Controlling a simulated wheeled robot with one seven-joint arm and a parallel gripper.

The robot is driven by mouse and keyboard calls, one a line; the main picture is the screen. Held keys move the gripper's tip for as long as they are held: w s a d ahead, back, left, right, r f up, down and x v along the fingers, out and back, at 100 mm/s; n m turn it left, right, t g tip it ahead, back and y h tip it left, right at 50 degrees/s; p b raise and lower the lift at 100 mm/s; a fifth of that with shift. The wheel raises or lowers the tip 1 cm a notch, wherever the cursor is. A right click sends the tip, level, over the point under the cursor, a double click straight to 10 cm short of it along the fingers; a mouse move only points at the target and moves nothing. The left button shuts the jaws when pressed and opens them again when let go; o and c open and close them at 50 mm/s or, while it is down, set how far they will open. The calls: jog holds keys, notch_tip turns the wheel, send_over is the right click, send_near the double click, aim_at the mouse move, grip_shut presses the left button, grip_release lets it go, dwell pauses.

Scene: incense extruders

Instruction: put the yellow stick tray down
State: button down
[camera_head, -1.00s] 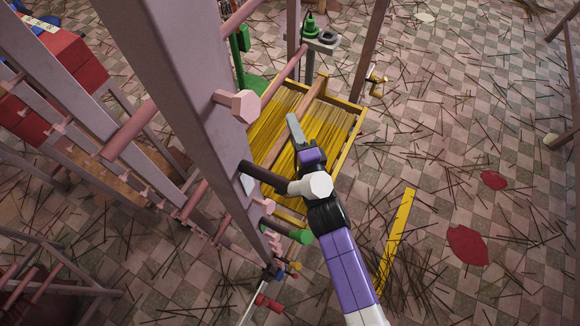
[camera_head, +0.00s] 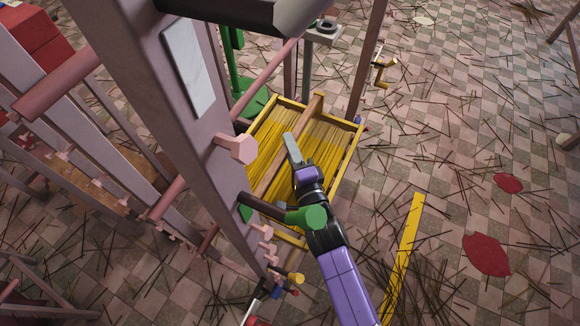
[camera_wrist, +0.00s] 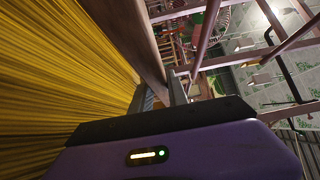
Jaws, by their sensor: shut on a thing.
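The yellow stick tray (camera_head: 342,121) shows in the head view as a yellow-framed box full of thin yellow sticks (camera_head: 325,145), with a wooden bar (camera_head: 309,114) running across its middle. My gripper (camera_head: 292,150) is over the tray, shut on that bar. In the wrist view the sticks (camera_wrist: 50,80) fill the left side and the bar (camera_wrist: 130,35) runs down between my fingers (camera_wrist: 158,95). My arm hides the tray's near part. I cannot tell whether the tray's underside touches anything.
A large pale upright beam (camera_head: 160,130) with pink pegs (camera_head: 236,148) stands close on the left of the tray. A green stand (camera_head: 245,100) and a grey post (camera_head: 322,35) are behind it. Checkered floor with scattered sticks, a yellow strip (camera_head: 405,240) and red patches (camera_head: 487,255) lies right.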

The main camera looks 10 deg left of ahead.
jog(key=shift+f+b, duration=2.9)
jog(key=shift+f, duration=0.45)
jog(key=shift+r, duration=0.1)
jog(key=c, duration=1.7)
grip_release()
jog(key=shift+f, duration=0.25)
jog(key=o, duration=0.4)
jog(key=shift+r, duration=0.1)
